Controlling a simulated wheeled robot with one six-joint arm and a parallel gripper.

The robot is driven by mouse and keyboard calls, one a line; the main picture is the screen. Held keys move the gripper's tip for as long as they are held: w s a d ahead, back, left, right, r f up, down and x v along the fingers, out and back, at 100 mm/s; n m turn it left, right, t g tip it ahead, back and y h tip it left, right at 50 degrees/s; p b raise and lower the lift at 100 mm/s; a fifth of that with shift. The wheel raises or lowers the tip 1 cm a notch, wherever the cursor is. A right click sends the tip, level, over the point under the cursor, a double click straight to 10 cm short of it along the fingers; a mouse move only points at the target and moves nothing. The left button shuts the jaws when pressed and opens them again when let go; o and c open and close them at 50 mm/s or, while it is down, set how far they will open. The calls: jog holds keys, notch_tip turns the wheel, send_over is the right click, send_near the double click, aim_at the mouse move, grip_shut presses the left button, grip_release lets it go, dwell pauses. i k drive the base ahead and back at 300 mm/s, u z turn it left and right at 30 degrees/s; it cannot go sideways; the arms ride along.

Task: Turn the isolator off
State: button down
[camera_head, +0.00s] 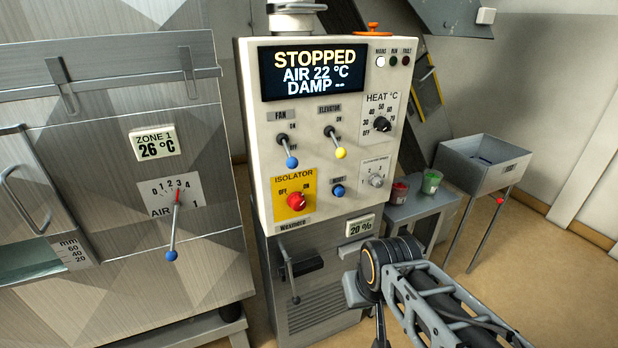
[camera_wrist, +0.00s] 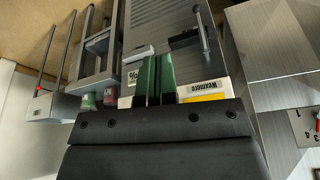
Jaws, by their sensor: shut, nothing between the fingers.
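The isolator is a red rotary knob (camera_head: 296,201) on a yellow plate (camera_head: 281,209), low on the left of the cream control panel (camera_head: 256,130). OFF is printed on its left and ON at its upper right; the knob's exact pointing is too small to tell. In the wrist view, a strip of the yellow plate (camera_wrist: 205,98) shows, with the knob hidden behind my gripper's body. My gripper (camera_wrist: 152,78) has its green fingers together and empty, near the panel's lower edge. In the head view, my arm stands right of and below the isolator, apart from it.
The display (camera_head: 314,71) reads STOPPED. Fan (camera_head: 287,150) and elevator (camera_head: 335,142) levers stand above the isolator, and a blue knob (camera_head: 337,191) is to its right. A black handle (camera_head: 300,265) and a lever (camera_head: 291,284) protrude below. Tubs (camera_head: 431,181) stand on a side table.

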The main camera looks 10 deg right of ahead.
aim_at(296, 200)
jog(key=k, duration=0.5)
jog(key=u, duration=1.3)
jog(key=i, duration=0.65)
jog(key=z, duration=0.55)
